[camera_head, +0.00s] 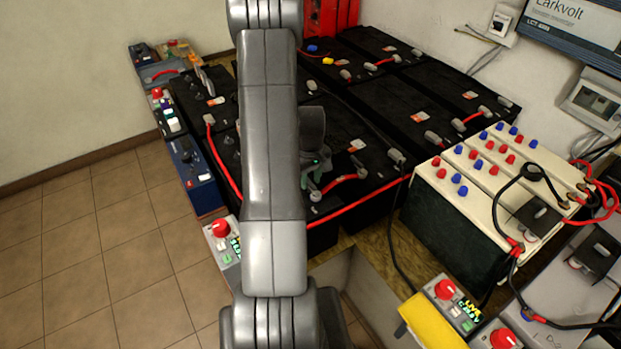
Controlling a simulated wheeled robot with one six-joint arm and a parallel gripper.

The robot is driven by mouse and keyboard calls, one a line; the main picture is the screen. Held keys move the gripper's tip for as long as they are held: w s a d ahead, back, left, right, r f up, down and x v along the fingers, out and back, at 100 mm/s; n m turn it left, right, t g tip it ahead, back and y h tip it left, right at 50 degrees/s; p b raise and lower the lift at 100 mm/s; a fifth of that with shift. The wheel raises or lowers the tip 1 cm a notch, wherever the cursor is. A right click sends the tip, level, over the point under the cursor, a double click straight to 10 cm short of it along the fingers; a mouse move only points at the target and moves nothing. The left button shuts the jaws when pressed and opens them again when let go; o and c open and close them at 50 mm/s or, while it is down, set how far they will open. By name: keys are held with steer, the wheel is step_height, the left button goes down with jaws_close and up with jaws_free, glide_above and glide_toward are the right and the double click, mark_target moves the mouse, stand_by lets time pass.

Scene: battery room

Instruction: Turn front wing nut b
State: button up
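My gripper (316,180) points down over a black battery just right of my grey arm. Its greenish fingers are small and partly hidden, so I cannot tell whether they are open or shut. A grey terminal clamp (316,196) with a red cable sits just below the fingertips; I cannot tell whether they touch it. Other grey terminal clamps stand on the black batteries, one at the right (396,156) and one at the left (209,119). No wing nut labelled b can be made out at this size.
A cream battery bank (470,190) with red and blue caps stands at the right. Control boxes with red knobs (446,289) and a yellow object (432,325) are at the front right. Red cables (360,203) cross the batteries. The tiled floor (110,250) at the left is clear.

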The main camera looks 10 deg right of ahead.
mark_target(310, 182)
step_height(310, 182, up, 14)
stand_by(0.6)
steer(key=shift+f, duration=0.25)
step_height(310, 182, down, 14)
steer(key=shift+r, duration=0.2)
stand_by(0.3)
